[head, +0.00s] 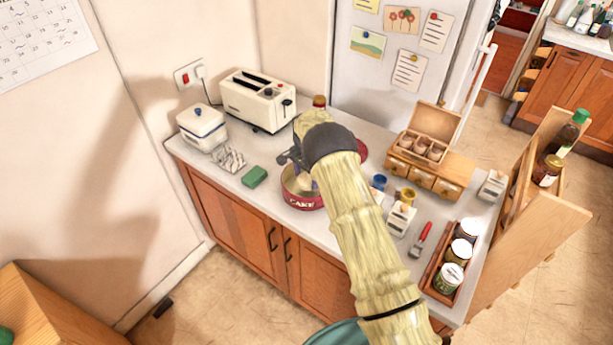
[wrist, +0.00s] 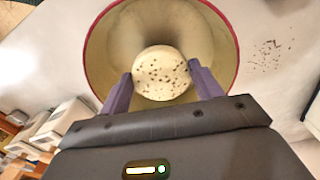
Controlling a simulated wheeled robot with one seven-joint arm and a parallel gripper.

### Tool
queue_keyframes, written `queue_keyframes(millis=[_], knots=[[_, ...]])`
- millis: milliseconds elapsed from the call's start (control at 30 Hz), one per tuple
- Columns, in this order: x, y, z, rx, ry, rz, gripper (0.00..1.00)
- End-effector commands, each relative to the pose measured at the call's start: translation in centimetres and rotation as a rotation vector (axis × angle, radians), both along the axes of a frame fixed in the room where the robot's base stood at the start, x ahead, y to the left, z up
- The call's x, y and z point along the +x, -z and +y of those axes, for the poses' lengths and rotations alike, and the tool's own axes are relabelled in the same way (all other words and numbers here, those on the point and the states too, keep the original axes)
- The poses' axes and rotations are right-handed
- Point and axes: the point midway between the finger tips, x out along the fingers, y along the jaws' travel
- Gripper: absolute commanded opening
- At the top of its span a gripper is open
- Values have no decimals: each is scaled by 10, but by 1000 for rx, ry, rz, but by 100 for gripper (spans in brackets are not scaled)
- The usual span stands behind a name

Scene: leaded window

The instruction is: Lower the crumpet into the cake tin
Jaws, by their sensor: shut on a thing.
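The cake tin (head: 305,202) is round and red with a pale inside and the word CAKE on its front. It stands open on the counter. In the wrist view its red rim (wrist: 236,62) circles the crumpet. The crumpet (wrist: 160,72) is round, pale and pitted with dark holes. My gripper (wrist: 161,82) is shut on the crumpet, with one purple finger on each side. The crumpet lies within the outline of the tin's mouth; I cannot tell its exact height above the tin's floor. In the head view my arm hides the crumpet and part of the tin.
A green sponge (head: 254,176) and a wire toast rack (head: 229,158) are left of the tin. A cream toaster (head: 258,100) stands behind. Small jars and a wooden drawer box (head: 432,165) are to the right. Dark crumbs (wrist: 270,55) lie beside the tin.

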Motion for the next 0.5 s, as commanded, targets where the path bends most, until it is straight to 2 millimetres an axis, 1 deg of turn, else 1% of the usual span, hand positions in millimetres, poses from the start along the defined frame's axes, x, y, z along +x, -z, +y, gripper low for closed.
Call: queue_keyframes(millis=[500], knots=[[0, 7, 0, 0, 0, 0, 42]])
